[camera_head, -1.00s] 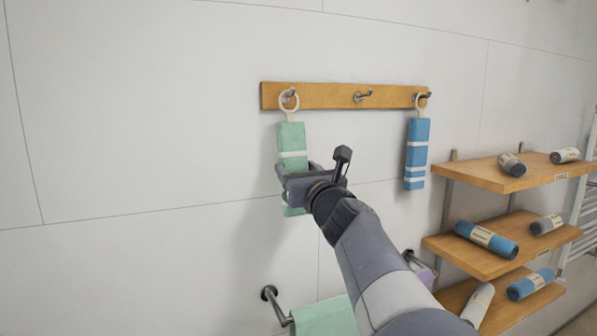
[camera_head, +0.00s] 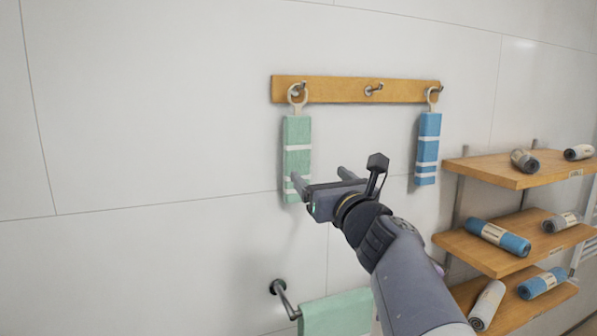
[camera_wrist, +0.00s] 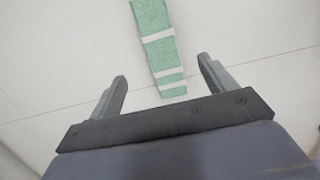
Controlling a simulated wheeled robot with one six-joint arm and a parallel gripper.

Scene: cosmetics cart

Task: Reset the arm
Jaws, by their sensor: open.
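My gripper (camera_head: 322,179) is open and empty, with its two fingers spread in front of the wall. In the wrist view my gripper (camera_wrist: 162,92) also shows its fingers apart, with nothing between the tips but wall and the towel beyond. A green folded towel (camera_head: 297,130) with white stripes hangs by a ring from the left hook. My gripper is near its lower right side, and one finger overlaps its lower part in the head view. The green towel (camera_wrist: 158,45) hangs ahead of the fingers in the wrist view, apart from them.
A wooden hook rail (camera_head: 340,90) has an empty middle hook (camera_head: 373,89) and a blue towel (camera_head: 428,148) on the right hook. Wooden shelves (camera_head: 500,175) with several rolled towels stand at right. A bar (camera_head: 284,298) with a green towel (camera_head: 337,314) is below. The left wall is clear.

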